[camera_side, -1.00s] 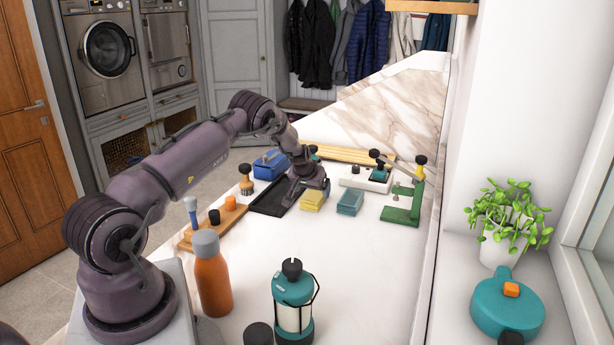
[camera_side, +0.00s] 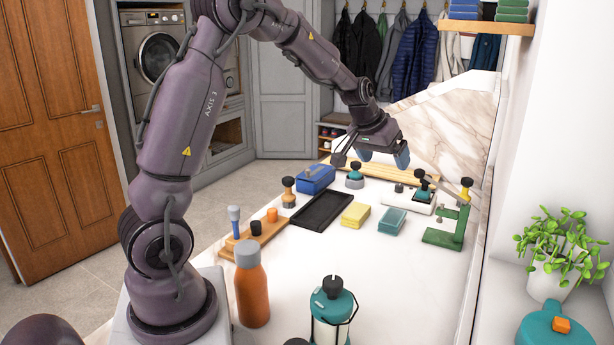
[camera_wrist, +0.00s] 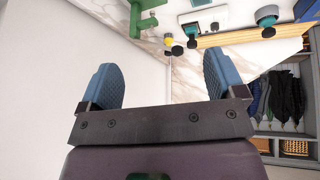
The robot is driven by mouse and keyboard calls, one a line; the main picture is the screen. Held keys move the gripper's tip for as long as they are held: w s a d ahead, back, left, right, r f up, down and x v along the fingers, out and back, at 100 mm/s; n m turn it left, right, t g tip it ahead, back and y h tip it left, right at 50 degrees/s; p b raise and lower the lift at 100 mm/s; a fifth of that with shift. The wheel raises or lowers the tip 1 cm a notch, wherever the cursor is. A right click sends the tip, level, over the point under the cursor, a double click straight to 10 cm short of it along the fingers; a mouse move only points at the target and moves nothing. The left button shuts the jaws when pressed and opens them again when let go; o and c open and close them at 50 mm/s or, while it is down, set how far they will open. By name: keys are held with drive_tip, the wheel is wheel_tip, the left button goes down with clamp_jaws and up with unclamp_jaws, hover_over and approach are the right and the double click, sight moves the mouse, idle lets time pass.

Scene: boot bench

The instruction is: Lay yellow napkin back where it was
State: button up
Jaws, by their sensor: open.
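The yellow napkin (camera_side: 355,214) lies flat on the pale bench as a small folded block. It is between the black tray (camera_side: 307,222) on its left and a folded teal cloth (camera_side: 392,222) on its right, apart from both. My gripper (camera_side: 384,157) is raised above the far part of the bench, beyond the napkin and well clear of it. Its blue finger pads are spread, with nothing between them. The wrist view also shows the open gripper (camera_wrist: 163,80) empty; the napkin is not seen there.
A green clamp-like stand (camera_side: 445,239) is at the right. A blue box (camera_side: 315,181) and a long wooden board (camera_side: 385,174) are at the back. An orange bottle (camera_side: 252,292) and a teal lantern (camera_side: 332,312) stand in front. The bench between lantern and napkin is clear.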

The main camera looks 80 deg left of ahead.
drive_tip(key=s+d+r+m+h, duration=0.1)
drive_tip(key=s+d+r+m, duration=0.1)
drive_tip(key=s+d+r, duration=0.35)
drive_tip(key=s+d+r+m+h, duration=0.1)
drive_tip(key=s+d+r, duration=0.15)
drive_tip(key=d, duration=0.55)
drive_tip(key=s+d+m, duration=0.1)
drive_tip(key=s+d, duration=0.3)
drive_tip(key=s, duration=0.3)
drive_tip(key=s+d+m, duration=0.2)
drive_tip(key=s+d, duration=0.2)
drive_tip(key=s, duration=0.4)
drive_tip(key=shift+s+f, duration=0.25)
drive_tip(key=shift+s, duration=0.05)
